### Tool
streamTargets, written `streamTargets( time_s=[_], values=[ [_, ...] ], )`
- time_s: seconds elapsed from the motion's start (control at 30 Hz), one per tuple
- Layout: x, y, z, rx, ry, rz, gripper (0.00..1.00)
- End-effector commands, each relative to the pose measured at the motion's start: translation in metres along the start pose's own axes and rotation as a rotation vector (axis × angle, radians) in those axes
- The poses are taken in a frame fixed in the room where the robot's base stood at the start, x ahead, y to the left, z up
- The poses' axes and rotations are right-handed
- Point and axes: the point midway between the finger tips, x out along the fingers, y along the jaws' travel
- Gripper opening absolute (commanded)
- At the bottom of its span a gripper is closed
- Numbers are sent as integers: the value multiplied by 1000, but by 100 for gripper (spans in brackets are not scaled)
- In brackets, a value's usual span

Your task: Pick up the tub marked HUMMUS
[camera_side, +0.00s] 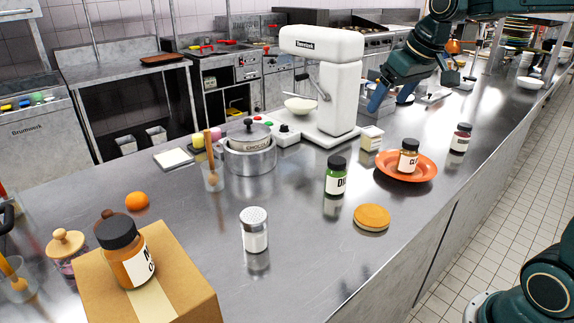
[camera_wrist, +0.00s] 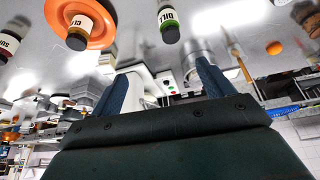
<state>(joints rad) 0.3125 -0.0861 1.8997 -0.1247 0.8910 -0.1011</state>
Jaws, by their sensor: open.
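I cannot read the word HUMMUS on anything. A small cream tub-like container (camera_side: 371,138) stands on the steel counter (camera_side: 305,215) right of the mixer's base in the side view; its marking is too small to read. My gripper (camera_side: 391,98) is above the counter at the upper right of the side view, higher than this container and apart from it. In the wrist view the two blue fingers of my gripper (camera_wrist: 166,82) are spread, with nothing held between them.
A white stand mixer (camera_side: 340,75) stands left of my gripper. A green-labelled jar (camera_side: 336,177), an orange plate (camera_side: 406,175) with a jar (camera_side: 408,157), and a shaker (camera_side: 254,231) stand nearer. A cardboard box (camera_side: 190,285) bears another jar (camera_side: 125,255).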

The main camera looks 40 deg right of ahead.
Motion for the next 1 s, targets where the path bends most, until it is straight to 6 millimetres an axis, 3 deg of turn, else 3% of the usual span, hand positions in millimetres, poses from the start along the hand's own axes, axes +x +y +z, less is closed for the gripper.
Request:
streamTargets(
  time_s=[0.2, 0.5, 0.8, 1.0],
  values=[
    [34, 44, -42, 28, -16, 11, 80],
    [89, 113, -81, 61, -30, 23, 80],
    [150, 190, -96, 95, -43, 32, 80],
    [180, 227, -96, 110, -47, 35, 80]
  ],
)
